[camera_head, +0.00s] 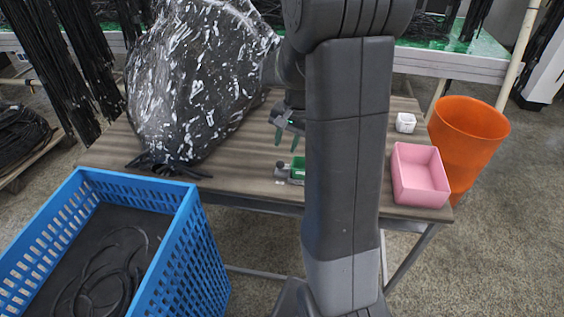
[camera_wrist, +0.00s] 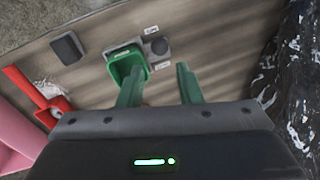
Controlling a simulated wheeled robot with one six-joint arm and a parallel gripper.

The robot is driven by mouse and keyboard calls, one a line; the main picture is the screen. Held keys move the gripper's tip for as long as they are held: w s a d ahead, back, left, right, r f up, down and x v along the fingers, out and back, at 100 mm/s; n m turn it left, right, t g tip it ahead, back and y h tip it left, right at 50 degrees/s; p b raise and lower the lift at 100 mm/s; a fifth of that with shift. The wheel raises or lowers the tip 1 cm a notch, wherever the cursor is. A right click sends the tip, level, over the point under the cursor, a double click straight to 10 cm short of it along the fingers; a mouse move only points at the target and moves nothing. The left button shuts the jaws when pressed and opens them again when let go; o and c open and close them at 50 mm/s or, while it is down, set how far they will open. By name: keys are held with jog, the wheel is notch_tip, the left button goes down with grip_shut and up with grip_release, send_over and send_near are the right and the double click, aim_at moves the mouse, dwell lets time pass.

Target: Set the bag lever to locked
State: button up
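A small grey fixture (camera_head: 281,174) sits near the front edge of the wooden table, partly hidden by my arm. In the wrist view it shows as a grey plate (camera_wrist: 147,60) with a dark round knob and two small white labels, too small to read. A green, hollow-looking part (camera_wrist: 127,63), which also shows in the head view (camera_head: 298,168), lies at its left side; I take this to be the bag lever. Its setting cannot be told. My gripper (camera_wrist: 158,80) is open and empty, its green fingers above the table and apart from the fixture; it also shows in the head view (camera_head: 286,132).
A large dark plastic bag (camera_head: 195,85) stands on the table's left. A pink bin (camera_head: 419,175) and a white cup (camera_head: 405,122) are at right. An orange bucket (camera_head: 465,140) and a blue crate (camera_head: 185,245) flank the table. A red tool (camera_wrist: 35,97) and dark square (camera_wrist: 68,48) lie on it.

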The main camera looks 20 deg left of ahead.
aim_at(281, 161)
jog(key=f, duration=0.3)
jog(key=a+f, duration=0.1)
jog(key=f, duration=0.2)
jog(key=a+f, duration=0.1)
jog(key=f, duration=0.2)
jog(key=shift+f, duration=0.4)
grip_shut()
